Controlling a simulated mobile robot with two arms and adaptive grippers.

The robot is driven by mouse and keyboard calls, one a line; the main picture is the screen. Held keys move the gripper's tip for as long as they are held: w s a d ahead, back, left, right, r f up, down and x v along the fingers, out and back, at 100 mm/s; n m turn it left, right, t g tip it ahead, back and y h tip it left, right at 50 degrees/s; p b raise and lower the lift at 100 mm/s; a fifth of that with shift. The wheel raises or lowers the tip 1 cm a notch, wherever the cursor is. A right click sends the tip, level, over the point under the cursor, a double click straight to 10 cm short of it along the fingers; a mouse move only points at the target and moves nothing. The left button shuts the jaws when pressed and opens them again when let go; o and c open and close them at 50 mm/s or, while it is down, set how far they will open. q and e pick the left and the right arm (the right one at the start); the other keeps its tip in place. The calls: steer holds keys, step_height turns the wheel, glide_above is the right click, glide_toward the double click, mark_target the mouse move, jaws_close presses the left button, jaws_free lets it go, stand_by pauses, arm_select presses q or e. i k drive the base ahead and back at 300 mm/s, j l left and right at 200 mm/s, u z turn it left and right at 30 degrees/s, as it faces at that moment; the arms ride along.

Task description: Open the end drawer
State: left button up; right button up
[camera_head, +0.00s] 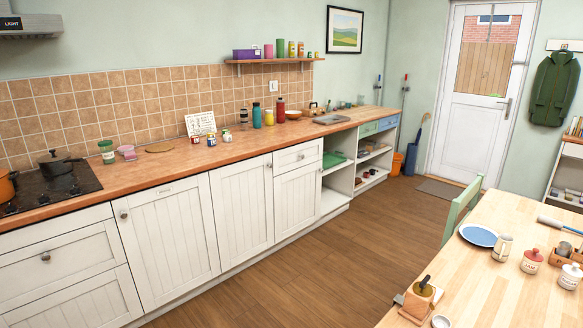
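The long kitchen counter (225,149) runs from the left edge towards the door at the back. At its far end are two small coloured drawer fronts side by side under the worktop. The last one is a blue drawer (389,123), and a green drawer (368,129) is just left of it. Both look shut; their handles are too small to make out. A white drawer (298,156) with a round knob sits nearer, above a white cupboard door, and is shut. Neither of my grippers is in view.
Open shelves (372,166) lie below the coloured drawers. The wooden floor (330,245) before the counter is clear. A dining table (480,290) and green chair (462,208) stand at right. An orange bucket (397,163) stands past the counter's end, near the white door (478,120).

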mark_target(284, 159)
steer(key=i+j+u, duration=0.25)
steer(key=i+u, duration=0.2)
steer(key=i, duration=0.15)
steer(key=i+u, duration=0.45)
steer(key=i, duration=0.2)
steer(key=i+z, duration=0.7)
steer(key=i, duration=0.15)
steer(key=i+j+z, duration=0.3)
steer(key=i+l, duration=0.1)
